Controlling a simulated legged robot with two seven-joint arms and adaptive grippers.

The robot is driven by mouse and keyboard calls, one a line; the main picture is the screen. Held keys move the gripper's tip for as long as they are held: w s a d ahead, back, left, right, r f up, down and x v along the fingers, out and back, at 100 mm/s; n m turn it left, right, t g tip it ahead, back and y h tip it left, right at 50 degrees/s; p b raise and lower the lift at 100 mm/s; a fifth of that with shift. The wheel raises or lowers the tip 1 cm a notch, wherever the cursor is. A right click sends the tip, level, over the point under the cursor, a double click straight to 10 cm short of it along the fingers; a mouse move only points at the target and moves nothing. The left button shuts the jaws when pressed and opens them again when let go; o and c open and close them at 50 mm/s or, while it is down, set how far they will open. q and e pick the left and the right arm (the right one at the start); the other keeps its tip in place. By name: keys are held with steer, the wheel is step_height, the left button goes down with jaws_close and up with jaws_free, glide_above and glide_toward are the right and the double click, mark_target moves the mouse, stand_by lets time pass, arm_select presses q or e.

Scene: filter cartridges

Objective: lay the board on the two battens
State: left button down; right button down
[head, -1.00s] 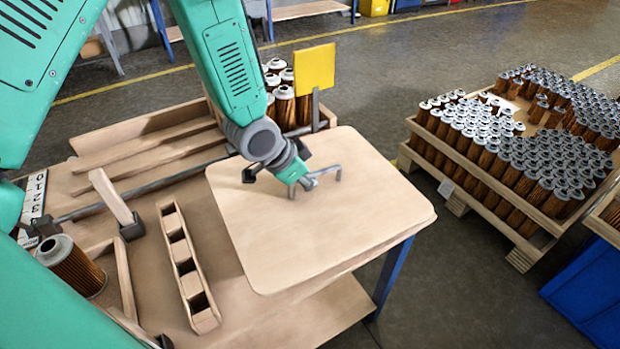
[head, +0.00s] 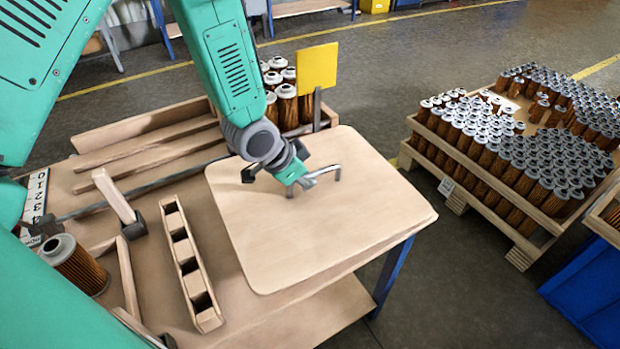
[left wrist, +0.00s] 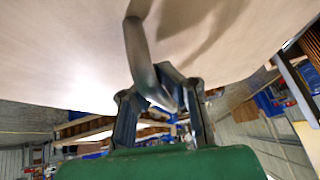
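The board (head: 320,225) is a pale wooden panel with rounded corners at the right end of the bench. A grey bar handle (head: 325,172) stands on its top. My left gripper (head: 297,184) is at the handle's left part. In the left wrist view its fingers (left wrist: 160,95) close around the bent grey handle (left wrist: 138,45), below the board's pale face (left wrist: 60,50). I cannot tell whether the board rests on something or hangs slightly clear. Long wooden strips (head: 145,150) lie at the back left; I cannot tell whether these are the battens. My right gripper is not in view.
A slotted wooden block (head: 187,262) lies left of the board. A cartridge (head: 75,264) stands at the bench's left. Several cartridges (head: 287,103) and a yellow sign (head: 317,66) stand behind the board.

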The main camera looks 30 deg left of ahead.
arm_select(q)
steer(key=shift+a, duration=0.35)
steer(key=shift+d, duration=0.35)
steer(key=shift+f, duration=0.15)
steer(key=shift+a+f+b, duration=0.25)
steer(key=shift+f+b, duration=0.05)
steer(key=shift+f, duration=0.15)
steer(key=shift+d+f+b, duration=0.15)
steer(key=shift+f+b, duration=0.25)
steer(key=shift+f, duration=0.25)
steer(key=c, duration=1.6)
jaws_free()
steer(key=shift+c, duration=0.2)
steer(key=shift+s+f, duration=0.1)
